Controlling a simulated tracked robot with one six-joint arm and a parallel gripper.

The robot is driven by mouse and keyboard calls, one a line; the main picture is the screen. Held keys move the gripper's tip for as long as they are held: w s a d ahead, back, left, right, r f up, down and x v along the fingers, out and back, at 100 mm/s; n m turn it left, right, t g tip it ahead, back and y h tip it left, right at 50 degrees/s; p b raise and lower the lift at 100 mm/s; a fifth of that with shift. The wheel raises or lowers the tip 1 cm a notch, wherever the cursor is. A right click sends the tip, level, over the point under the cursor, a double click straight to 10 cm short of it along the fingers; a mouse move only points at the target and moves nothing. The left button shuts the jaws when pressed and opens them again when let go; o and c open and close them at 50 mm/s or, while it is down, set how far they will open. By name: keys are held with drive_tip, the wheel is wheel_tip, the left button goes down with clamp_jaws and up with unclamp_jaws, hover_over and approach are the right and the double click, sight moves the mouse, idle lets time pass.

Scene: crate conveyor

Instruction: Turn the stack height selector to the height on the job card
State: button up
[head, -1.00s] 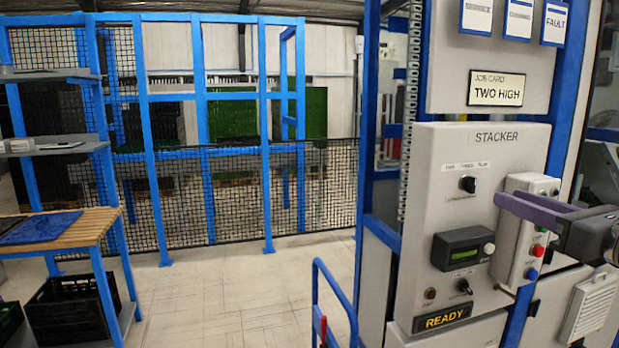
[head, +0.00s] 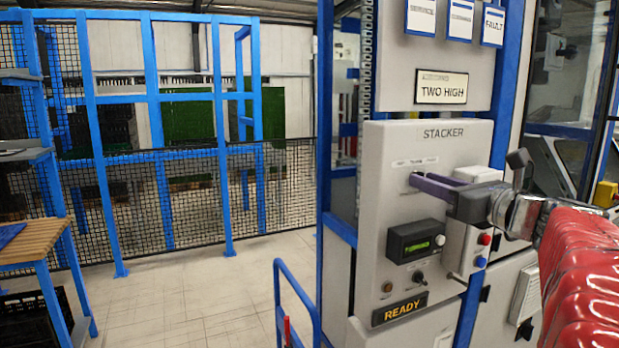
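The job card (head: 442,90) on the upper panel reads TWO HIGH. Below it is the grey STACKER panel (head: 383,150). The stack height selector is near the panel's upper middle, under a row of small labels too blurred to read. My gripper (head: 416,179) reaches in from the right, its purple fingertips in front of the selector. The fingers hide most of the knob, so its pointing direction does not show. I cannot tell whether the fingertips touch it, or how far apart they are.
Below the gripper are a dark display (head: 418,241) with green characters, a small lower switch (head: 419,277) and a lit READY sign (head: 400,308). A button box (head: 466,246) with red and blue buttons juts out under my gripper.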

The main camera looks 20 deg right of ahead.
drive_tip(key=shift+c, duration=0.3)
clamp_jaws()
drive_tip(key=shift+n, duration=0.5)
drive_tip(key=shift+a+f+n, duration=0.1)
drive_tip(key=shift+n, duration=3.9)
drive_tip(key=shift+o, duration=0.3)
unclamp_jaws()
